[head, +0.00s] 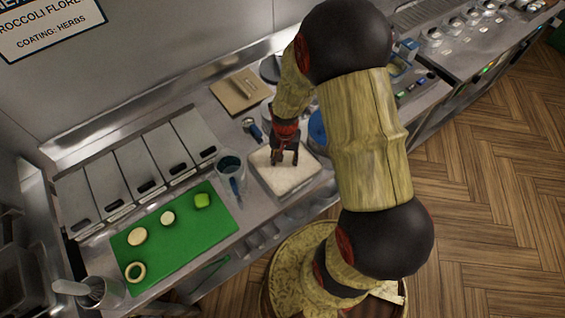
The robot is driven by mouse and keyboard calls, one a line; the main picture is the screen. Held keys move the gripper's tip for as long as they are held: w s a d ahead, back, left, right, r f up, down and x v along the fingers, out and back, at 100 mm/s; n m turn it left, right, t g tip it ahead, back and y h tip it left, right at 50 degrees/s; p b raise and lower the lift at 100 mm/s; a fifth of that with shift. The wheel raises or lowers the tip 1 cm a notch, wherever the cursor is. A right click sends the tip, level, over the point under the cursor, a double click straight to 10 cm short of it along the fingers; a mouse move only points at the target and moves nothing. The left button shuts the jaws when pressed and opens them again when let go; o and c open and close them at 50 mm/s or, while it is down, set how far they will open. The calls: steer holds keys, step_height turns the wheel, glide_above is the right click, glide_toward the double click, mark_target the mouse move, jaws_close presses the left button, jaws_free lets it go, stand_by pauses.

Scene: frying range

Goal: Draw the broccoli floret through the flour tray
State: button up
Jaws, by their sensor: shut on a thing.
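My gripper (285,161) points down over the flour tray (258,181), a square metal tray filled with white flour. Its fingertips are low, at or just above the flour; I cannot tell whether they touch it. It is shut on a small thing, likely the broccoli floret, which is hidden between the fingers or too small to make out. A wall sign (47,27) at the top left reads broccoli and "coating: herbs".
A green board (165,256) with several cut vegetable pieces lies left of the tray. Lidded bins (130,172) line the back left. A blue round container (317,127) stands behind right, partly behind my arm.

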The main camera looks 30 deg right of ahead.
mark_target(285, 163)
steer(key=shift+d, duration=0.65)
steer(key=shift+a, duration=1.3)
steer(key=shift+d, duration=0.1)
steer(key=shift+d, duration=0.55)
steer(key=shift+r, duration=0.1)
steer(key=shift+r+p, duration=2.95)
steer(key=shift+r, duration=1)
